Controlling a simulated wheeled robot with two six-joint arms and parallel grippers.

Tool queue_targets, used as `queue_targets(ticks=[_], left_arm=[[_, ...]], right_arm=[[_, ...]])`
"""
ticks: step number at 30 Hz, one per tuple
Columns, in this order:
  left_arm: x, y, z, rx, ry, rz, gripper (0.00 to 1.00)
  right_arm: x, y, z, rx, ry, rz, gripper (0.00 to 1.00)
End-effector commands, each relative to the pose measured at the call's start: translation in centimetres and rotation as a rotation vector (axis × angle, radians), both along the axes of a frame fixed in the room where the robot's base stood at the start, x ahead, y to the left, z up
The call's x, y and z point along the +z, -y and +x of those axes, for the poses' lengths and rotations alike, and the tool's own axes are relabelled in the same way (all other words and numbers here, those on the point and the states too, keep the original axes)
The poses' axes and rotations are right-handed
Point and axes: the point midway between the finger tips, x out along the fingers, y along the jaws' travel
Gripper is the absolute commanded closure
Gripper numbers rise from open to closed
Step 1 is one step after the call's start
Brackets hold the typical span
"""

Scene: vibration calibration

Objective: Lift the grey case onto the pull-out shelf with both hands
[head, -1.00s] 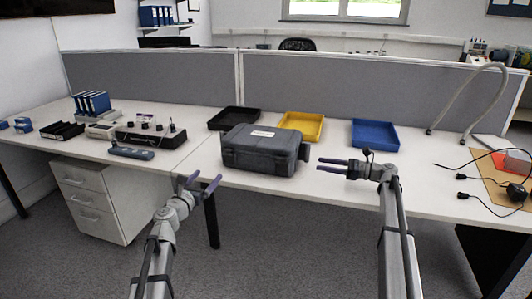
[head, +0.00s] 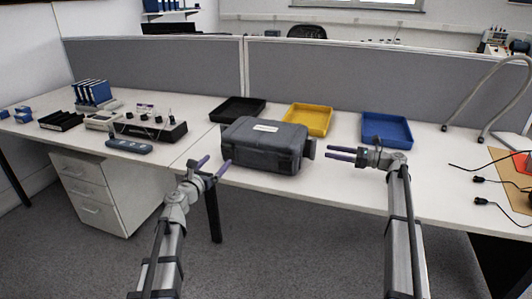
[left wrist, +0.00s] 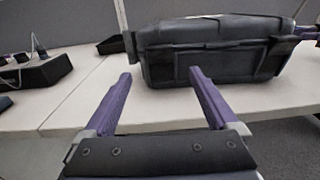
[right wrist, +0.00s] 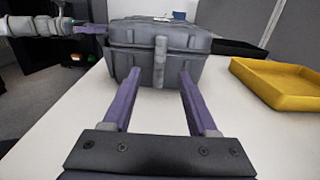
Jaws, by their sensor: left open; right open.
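The grey case (head: 262,146) lies closed on the white table near its front edge, with a pale label on its lid. It also shows in the left wrist view (left wrist: 205,55) and the right wrist view (right wrist: 140,50). My left gripper (head: 216,165) is open and empty, just in front of the case's left end, apart from it. My right gripper (head: 341,153) is open and empty to the right of the case. In the right wrist view its fingers point at the case's end, where an upright handle (right wrist: 160,62) lies between them. I see no pull-out shelf.
Behind the case stand a black tray (head: 238,122), a yellow tray (head: 329,122) and a blue tray (head: 408,143). Instruments (head: 150,131) and blue binders (head: 95,92) occupy the left table. A grey divider (head: 380,84) runs behind. Cables lie at the right.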

Motion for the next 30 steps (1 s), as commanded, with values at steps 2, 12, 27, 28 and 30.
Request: queue_targets(ticks=[2,12,27,28,30], left_arm=[[0.0,0.2,0.7,-0.001,0.0,0.0,0.07],[0.0,1.8,5.2,-0.002,0.0,0.0,0.07],[0.0,2.5,7.0,0.0,0.0,0.0,0.1],[0.0,2.5,7.0,0.0,0.0,0.0,0.13],[0.0,2.5,7.0,0.0,0.0,0.0,0.21]], right_arm=[[0.0,-0.6,0.2,0.001,0.0,0.0,0.41],[0.0,-4.9,1.7,0.003,0.0,0.0,0.41],[0.0,-7.0,2.5,0.0,0.0,0.0,0.44],[0.0,-7.0,2.5,0.0,0.0,0.0,0.47],[0.0,-7.0,2.5,0.0,0.0,0.0,0.55]])
